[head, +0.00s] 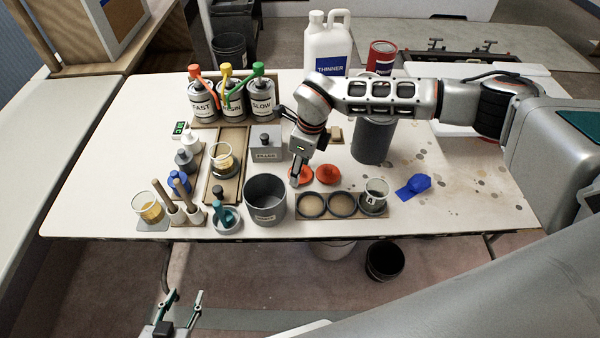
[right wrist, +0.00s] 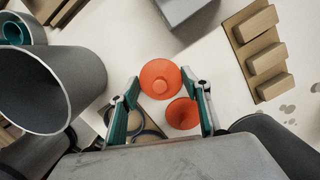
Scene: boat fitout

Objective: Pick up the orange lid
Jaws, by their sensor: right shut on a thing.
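Two orange lids are on the table in the head view. The left one (head: 304,175) is at the fingers of my right gripper (head: 296,183), and the other lid (head: 327,175) lies just to its right. In the right wrist view, the gripped round lid (right wrist: 160,75) sits between the fingertips of my right gripper (right wrist: 160,82), which is shut on it. The second lid (right wrist: 182,114) shows beside the right finger. I cannot tell whether the gripped lid is off the table. My left gripper (head: 184,296) is open and empty, below the table's front edge.
A grey pot (head: 265,198) stands left of the lids. A tray with round recesses (head: 327,206) and a small cup (head: 375,195) lies in front. A grey cylinder (head: 372,140) and a filler box (head: 266,143) stand behind. The table's right side (head: 470,190) is mostly clear.

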